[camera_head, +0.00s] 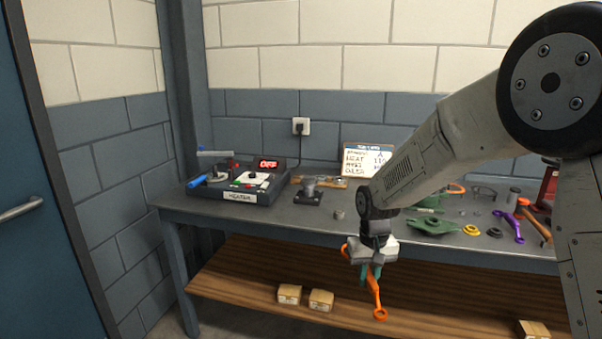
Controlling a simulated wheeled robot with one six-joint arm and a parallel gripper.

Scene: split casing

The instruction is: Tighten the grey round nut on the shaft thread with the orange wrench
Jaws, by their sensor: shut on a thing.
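My gripper (368,275) is shut on the orange wrench (377,297), in front of the bench's front edge. The wrench hangs at a slant, with its ring end (380,314) low, over the lower shelf in the picture. Its upper part is partly hidden by my jaws. A green casing part (435,226) lies on the bench to the right of my gripper. A small grey round piece (338,213) stands on the bench left of my arm; I cannot tell whether it is the nut. I cannot make out the shaft thread.
A heater unit (250,182) with a lit red display stands on the bench (280,217) at left. A dark block with a grey fitting (309,192) is beside it. A purple tool (508,222) and several small parts lie at right. Boxes (320,300) sit on the lower shelf.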

